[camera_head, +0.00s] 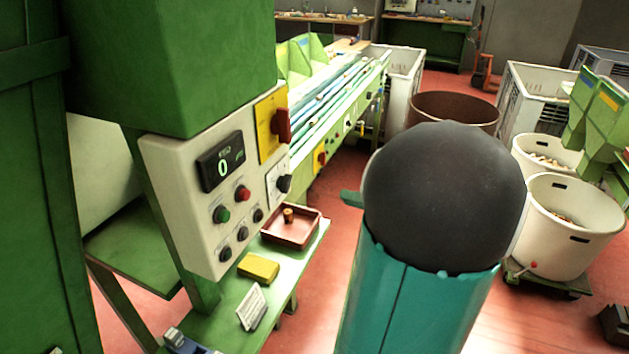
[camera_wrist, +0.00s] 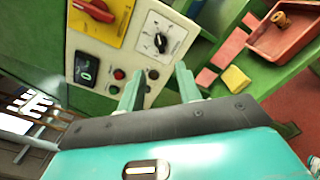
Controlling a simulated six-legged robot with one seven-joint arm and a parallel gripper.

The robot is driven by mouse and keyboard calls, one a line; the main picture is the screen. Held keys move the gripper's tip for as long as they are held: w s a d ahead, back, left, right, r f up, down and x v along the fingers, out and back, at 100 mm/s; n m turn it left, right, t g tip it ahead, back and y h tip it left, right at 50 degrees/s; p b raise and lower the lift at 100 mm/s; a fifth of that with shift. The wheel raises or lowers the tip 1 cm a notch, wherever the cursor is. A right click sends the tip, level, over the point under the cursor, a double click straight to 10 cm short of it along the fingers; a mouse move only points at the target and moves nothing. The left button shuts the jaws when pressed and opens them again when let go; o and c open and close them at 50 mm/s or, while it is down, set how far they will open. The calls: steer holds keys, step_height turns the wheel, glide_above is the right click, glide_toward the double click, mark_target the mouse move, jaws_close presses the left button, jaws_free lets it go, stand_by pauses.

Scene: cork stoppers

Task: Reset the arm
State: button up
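In the wrist view my gripper (camera_wrist: 158,84) shows two teal fingers standing apart with nothing between them. Behind them is the pale control panel (camera_wrist: 112,50), and no contact with it can be made out. In the head view my teal arm with its dark rounded joint fills the centre right and hides most of the gripper. The panel (camera_head: 178,207) there carries a display (camera_head: 221,161) reading 0, a green button (camera_head: 221,214), a red button (camera_head: 243,193), black knobs and a red switch (camera_head: 282,126) on a yellow plate.
A green bench (camera_head: 222,312) below the panel holds a reddish tray (camera_head: 300,238) with a cork stopper (camera_head: 288,215), a yellow block (camera_head: 258,267) and a small white sign (camera_head: 252,306). White bins (camera_head: 572,248) stand at right.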

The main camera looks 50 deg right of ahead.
steer(key=w+a+f+m+g+h, duration=0.2)
steer(key=a+m+g+h, duration=0.4)
steer(key=a+m, duration=2.4)
steer(key=a+g, duration=0.1)
steer(key=g, duration=0.4)
steer(key=shift+w+a, duration=0.15)
steer(key=shift+a, duration=0.25)
steer(key=shift+d, duration=0.15)
